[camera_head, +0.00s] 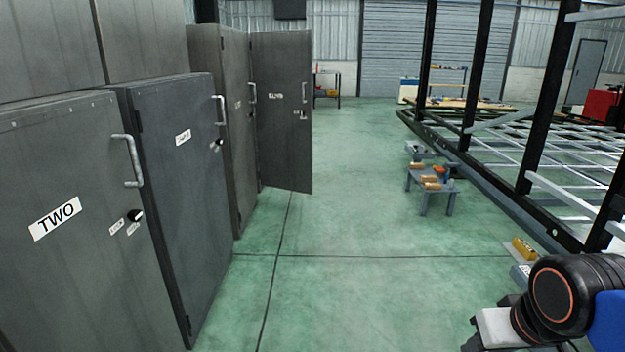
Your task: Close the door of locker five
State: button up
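A row of dark grey metal lockers runs along the left. The nearest door, labelled TWO (70,260), appears shut, with a metal handle (131,160). The door beyond it (175,225) has a small white label too unclear to read. Farther on is another tall grey door (238,130). I cannot tell which door is number five. My gripper is not in view; only part of my arm shows at the lower right.
The black-and-silver trailer chassis (540,180) fills the right. A low grey stool (432,185) with tools on it stands beside the chassis. A yellow item (524,249) lies near my arm.

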aim_at(283, 61)
jog(key=i, duration=1.7)
jog(key=i+u, duration=0.1)
jog(key=i, duration=0.45)
jog(key=i+l+u, duration=0.15)
jog(key=i, duration=0.4)
jog(key=i+l+u, duration=0.1)
jog(key=i, duration=0.45)
jog(key=i+l+u, duration=0.2)
jog(key=i+l, duration=0.15)
jog(key=i+l+u, duration=0.45)
jog(key=i+l, duration=0.2)
jog(key=l, duration=0.25)
